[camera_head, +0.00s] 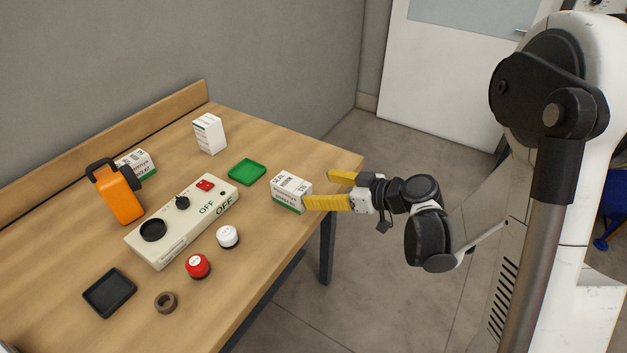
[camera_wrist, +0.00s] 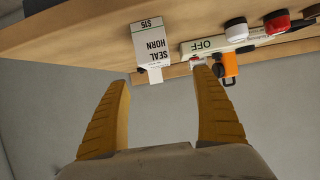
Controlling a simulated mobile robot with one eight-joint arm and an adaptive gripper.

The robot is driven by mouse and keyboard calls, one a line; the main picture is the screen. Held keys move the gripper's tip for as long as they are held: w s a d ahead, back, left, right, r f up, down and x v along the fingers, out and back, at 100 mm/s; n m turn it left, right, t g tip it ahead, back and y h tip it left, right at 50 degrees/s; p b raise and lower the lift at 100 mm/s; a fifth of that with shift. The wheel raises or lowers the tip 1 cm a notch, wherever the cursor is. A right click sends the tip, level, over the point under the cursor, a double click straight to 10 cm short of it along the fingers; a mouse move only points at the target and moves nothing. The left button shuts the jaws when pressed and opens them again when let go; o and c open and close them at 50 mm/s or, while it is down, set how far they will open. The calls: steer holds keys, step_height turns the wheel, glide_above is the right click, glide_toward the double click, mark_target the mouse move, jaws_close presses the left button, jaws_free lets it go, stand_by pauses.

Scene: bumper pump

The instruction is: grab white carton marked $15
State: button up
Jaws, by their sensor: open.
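A white carton (camera_head: 289,188) with a green band sits near the table's right edge. In the wrist view this carton (camera_wrist: 151,46) appears upside down and reads "$15" and "SEAL HORN". My gripper (camera_head: 317,189) is open beside the carton, at the table's right edge, with its yellow fingers pointing toward it. In the head view the nearer finger overlaps the carton's right edge; I cannot tell whether they touch. In the wrist view the carton shows beyond the open fingertips of my gripper (camera_wrist: 162,76), with nothing between the fingers.
A green tray (camera_head: 247,172) and a control box (camera_head: 183,222) lie left of the carton. A taller white carton (camera_head: 209,134) stands behind; another (camera_head: 138,162) is beside an orange object (camera_head: 118,195). White (camera_head: 228,237) and red (camera_head: 198,266) round pieces and a dark tray (camera_head: 109,293) are in front.

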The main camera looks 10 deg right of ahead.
mark_target(296, 185)
steer(key=x, duration=0.2)
steer(key=b+x, duration=0.1)
steer(key=x, duration=0.3)
steer(key=shift+w+d+f+b, duration=0.25)
steer(key=shift+d+f+b, duration=0.1)
steer(key=b+x, duration=0.2)
steer(key=x, duration=0.3)
steer(key=shift+w+a, duration=0.1)
steer(key=shift+w, duration=0.05)
steer(key=shift+r, duration=0.15)
steer(key=shift+c, duration=0.2)
steer(key=c, duration=1.4)
steer(key=shift+r, duration=0.1)
steer(key=shift+c, duration=0.2)
